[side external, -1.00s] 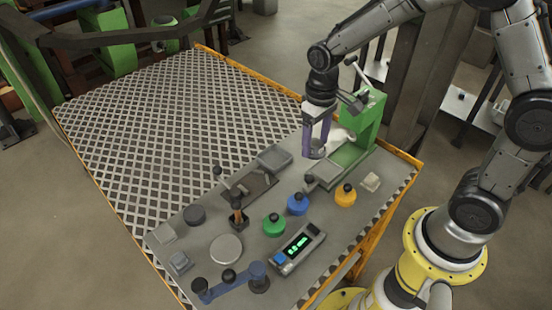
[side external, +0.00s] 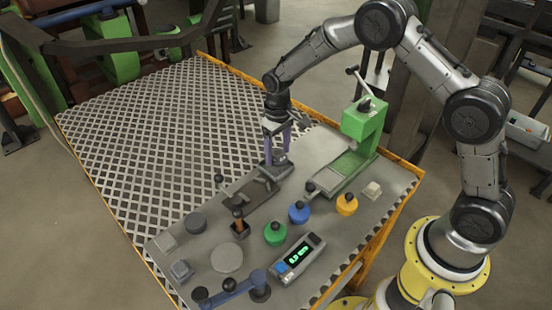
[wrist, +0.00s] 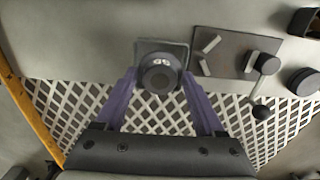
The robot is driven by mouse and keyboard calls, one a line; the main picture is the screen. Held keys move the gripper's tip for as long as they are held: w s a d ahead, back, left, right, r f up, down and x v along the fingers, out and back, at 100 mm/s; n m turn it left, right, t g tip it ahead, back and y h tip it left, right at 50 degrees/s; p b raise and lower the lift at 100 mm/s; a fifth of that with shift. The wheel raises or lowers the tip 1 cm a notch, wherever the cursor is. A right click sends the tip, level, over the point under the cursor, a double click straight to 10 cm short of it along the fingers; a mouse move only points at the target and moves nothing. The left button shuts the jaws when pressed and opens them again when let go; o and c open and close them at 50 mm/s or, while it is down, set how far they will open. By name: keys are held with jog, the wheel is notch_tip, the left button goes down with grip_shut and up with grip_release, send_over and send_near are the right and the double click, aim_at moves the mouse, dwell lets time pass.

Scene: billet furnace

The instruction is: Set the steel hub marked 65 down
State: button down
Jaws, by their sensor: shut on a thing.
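The steel hub marked 65 (wrist: 160,73) is a dark grey round piece with a bored centre, its number showing on top in the wrist view. My gripper (side external: 276,152) is shut on the hub, with a purple finger on either side. They are over a square grey plate (wrist: 176,48), which shows behind the hub in the wrist view. In the side view my fingers and the hub partly hide the plate (side external: 283,171). I cannot tell whether the hub touches it.
A dark clamp fixture (side external: 252,194) lies just left of the plate. A green press (side external: 364,122) stands to the right. Green (side external: 275,233), blue (side external: 299,212) and yellow (side external: 347,204) knobbed pieces and a digital gauge (side external: 299,257) are nearer the front. The perforated tabletop (side external: 170,120) is clear.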

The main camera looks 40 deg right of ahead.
aim_at(277, 170)
jog(key=shift+w+f, duration=0.4)
jog(key=shift+w, duration=0.05)
notch_tip(277, 170, down, 3)
jog(key=shift+s+r, duration=0.1)
jog(key=shift+s+f, duration=0.1)
jog(key=shift+f, duration=0.15)
jog(key=shift+s+f, duration=0.15)
jog(key=shift+f, duration=0.45)
grip_release()
jog(key=r, duration=1.3)
jog(key=shift+w+r, duration=0.2)
jog(key=shift+r, duration=0.15)
